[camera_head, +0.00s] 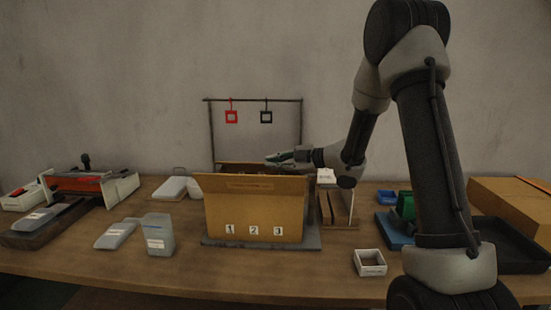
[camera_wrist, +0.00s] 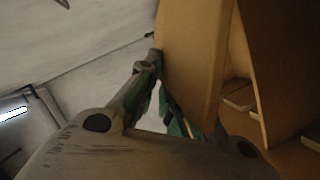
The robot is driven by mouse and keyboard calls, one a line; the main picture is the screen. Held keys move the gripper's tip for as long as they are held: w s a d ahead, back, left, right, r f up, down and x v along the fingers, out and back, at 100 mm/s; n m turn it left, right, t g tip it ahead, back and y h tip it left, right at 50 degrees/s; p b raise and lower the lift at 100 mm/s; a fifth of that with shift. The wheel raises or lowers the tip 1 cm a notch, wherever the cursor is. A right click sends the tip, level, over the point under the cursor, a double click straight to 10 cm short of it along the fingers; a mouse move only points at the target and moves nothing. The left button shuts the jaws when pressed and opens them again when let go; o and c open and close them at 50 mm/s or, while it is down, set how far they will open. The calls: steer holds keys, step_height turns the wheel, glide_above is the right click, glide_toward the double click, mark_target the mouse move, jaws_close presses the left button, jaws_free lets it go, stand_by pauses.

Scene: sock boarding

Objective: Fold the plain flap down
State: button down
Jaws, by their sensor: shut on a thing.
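An open cardboard box (camera_head: 222,212) stands on a grey board (camera_head: 313,240), with the labels 1, 2 and 3 on its front. Its near flap (camera_head: 290,186) stands up and bears a faint dark strip. Part of the far side shows darker behind it. My gripper (camera_head: 268,161) is over the box's back part, coming from the right with its fingers pointing left. In the wrist view my gripper (camera_wrist: 158,90) is shut on a cardboard flap (camera_wrist: 192,50), which rises between and beyond the green-padded fingers. The near flap hides most of the box's inside.
A dark rack (camera_head: 211,130) with a red and a black hanging frame stands behind the box. Upright brown boards (camera_head: 338,205) stand close on the right.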

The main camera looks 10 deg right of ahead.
steer(key=shift+s+a+f, duration=0.1)
steer(key=shift+s+f, duration=0.15)
steer(key=shift+f, duration=0.35)
steer(key=c, duration=1.7)
jaws_free()
